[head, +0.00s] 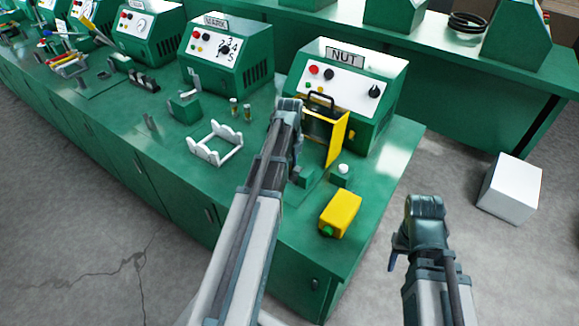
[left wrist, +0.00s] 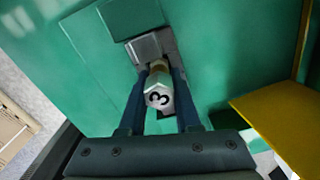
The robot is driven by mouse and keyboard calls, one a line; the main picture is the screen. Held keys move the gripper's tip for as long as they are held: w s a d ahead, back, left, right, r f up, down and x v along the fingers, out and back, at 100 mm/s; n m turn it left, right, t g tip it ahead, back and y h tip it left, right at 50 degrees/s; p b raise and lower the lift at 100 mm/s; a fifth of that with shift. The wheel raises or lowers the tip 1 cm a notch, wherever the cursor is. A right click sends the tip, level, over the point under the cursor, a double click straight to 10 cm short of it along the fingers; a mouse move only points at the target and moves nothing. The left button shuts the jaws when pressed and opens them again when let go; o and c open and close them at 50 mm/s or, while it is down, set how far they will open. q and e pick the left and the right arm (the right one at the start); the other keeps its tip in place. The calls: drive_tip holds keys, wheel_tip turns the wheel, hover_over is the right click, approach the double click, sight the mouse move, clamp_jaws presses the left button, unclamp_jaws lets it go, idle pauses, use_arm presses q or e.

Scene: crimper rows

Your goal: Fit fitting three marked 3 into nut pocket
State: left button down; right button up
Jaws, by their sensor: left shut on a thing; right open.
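The fitting marked 3 (left wrist: 158,94) is a pale hexagonal piece with a brass-coloured end. My left gripper (left wrist: 160,78) is shut on it, one dark finger on each side. Its brass end points at a grey block (left wrist: 150,46) on the green surface; I cannot tell whether it is inside the pocket there. In the head view my left arm hides the fitting and the fingertips in front of the machine labelled NUT (head: 372,91), whose yellow door (head: 338,140) stands open. My right gripper (head: 395,260) is open and empty, off the bench's right side.
A yellow box with a green button (head: 340,214) and a white knob (head: 343,169) are on the right. A white box (head: 511,188) is on the floor.

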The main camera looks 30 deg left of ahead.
use_arm(q)
drive_tip(key=c, duration=1.1)
unclamp_jaws()
drive_tip(key=shift+f, duration=0.15)
drive_tip(key=o, duration=0.5)
wheel_tip(320, 180, up, 12)
drive_tip(key=p, duration=1.2)
drive_tip(key=shift+r, duration=0.25)
